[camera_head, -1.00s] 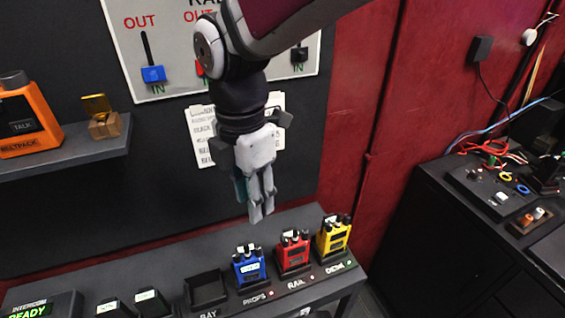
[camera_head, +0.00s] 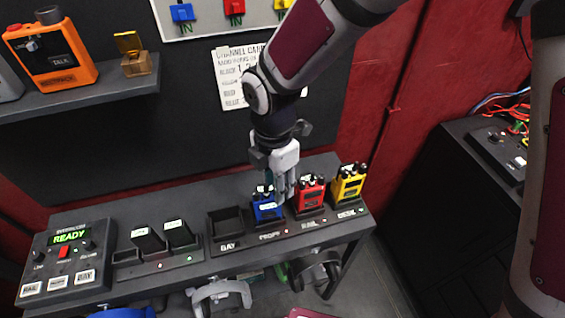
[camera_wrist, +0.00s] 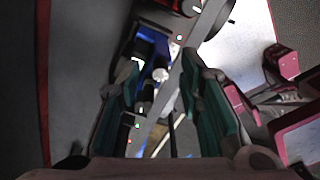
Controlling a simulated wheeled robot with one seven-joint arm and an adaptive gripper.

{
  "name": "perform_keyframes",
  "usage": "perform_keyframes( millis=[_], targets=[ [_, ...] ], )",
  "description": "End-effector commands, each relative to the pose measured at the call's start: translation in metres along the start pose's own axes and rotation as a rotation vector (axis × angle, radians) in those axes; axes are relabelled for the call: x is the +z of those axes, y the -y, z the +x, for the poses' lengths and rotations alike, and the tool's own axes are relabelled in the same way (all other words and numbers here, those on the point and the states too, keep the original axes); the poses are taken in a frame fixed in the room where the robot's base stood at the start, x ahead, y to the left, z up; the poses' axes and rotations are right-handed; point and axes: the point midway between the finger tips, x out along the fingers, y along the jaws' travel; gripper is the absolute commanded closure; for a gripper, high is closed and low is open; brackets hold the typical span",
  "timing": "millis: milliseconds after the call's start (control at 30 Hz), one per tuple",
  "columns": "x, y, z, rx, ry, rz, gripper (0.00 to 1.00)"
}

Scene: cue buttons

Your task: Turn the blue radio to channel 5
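The blue radio (camera_head: 267,210) stands upright in its slot marked PROPS on the dark shelf (camera_head: 190,192). My gripper (camera_head: 283,196) points down at the blue radio's right side, close to it and partly in front of the red radio. In the wrist view my gripper's two teal-padded fingers (camera_wrist: 165,80) are apart with nothing held. The blue radio (camera_wrist: 148,48) shows beyond and between the fingertips, with a pale round knob (camera_wrist: 160,75). I cannot tell whether a finger touches it. The channel number on its display is too small to read.
The red radio (camera_head: 310,196) stands close on the right, then the yellow radio (camera_head: 349,184). The empty BAY slot (camera_head: 227,222) is on the left. An intercom box (camera_head: 68,262) reads READY. A channel card (camera_head: 232,90) hangs behind, partly covered by my arm.

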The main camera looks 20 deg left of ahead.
Motion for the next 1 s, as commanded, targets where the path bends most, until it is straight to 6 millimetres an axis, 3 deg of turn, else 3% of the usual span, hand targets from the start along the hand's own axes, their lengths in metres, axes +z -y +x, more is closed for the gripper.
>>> perform_keyframes(
  millis=[300,333,467,500,767,1000],
  targets=[
    [0.0004,0.0001,0.0035,0.000,0.000,0.000,0.67],
    [0.0004,0.0001,0.0034,0.000,0.000,0.000,0.69],
    [0.0003,0.0001,0.0033,0.000,0.000,0.000,0.98],
    [0.0003,0.0001,0.0032,0.000,0.000,0.000,1.00],
    [0.0003,0.0001,0.0031,0.000,0.000,0.037,1.00],
    [0.0007,0.0003,0.0029,0.000,-0.005,0.270,1.00]
  ],
)
